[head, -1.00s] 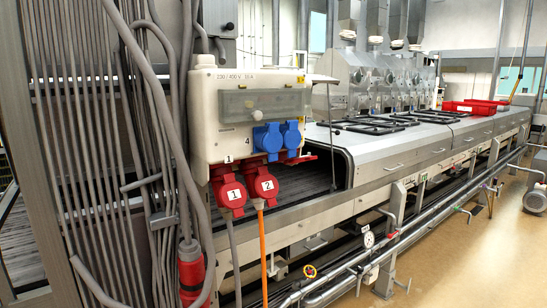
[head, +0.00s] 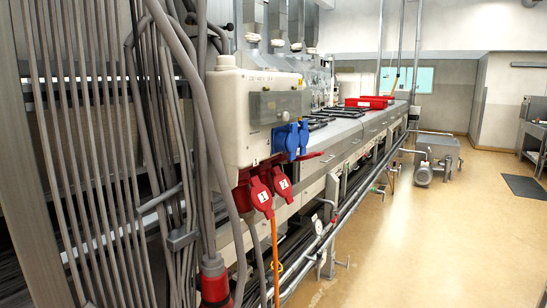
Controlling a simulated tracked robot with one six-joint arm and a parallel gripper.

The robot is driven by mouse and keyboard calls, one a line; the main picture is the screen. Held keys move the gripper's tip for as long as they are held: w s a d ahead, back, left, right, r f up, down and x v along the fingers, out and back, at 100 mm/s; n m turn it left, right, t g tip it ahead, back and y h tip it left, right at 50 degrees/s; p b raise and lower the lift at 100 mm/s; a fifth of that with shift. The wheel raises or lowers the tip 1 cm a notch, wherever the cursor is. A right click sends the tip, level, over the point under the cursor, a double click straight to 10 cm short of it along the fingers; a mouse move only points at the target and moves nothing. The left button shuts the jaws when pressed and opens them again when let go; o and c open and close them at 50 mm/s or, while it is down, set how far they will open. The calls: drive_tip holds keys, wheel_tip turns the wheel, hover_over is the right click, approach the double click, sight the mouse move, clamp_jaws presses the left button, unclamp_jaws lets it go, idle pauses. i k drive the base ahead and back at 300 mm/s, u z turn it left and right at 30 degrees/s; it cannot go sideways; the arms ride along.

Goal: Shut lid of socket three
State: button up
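A cream socket box (head: 236,115) hangs at the left centre, seen at a slant. Two red parts marked 1 (head: 261,196) and 2 (head: 283,186) sit under its front. An orange cable hangs below them. A red flap (head: 308,156) sticks out to the right beyond number 2, below the blue sockets; it looks like a raised lid. I cannot read a 3 on it, and the socket behind it is hidden. Two blue lids (head: 291,138) on the front look shut. My gripper is not in view.
Thick grey cables and a red connector (head: 214,284) hang left of the box. A long machine with a pipe rail (head: 345,212) runs back behind it. Open tan floor (head: 430,240) lies to the right. A pump (head: 424,172) stands farther back.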

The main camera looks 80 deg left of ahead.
sight(299, 158)
drive_tip(key=z, duration=0.2)
drive_tip(key=k, duration=0.2)
drive_tip(key=u, duration=2.55)
drive_tip(key=i, duration=1)
drive_tip(key=u, duration=0.15)
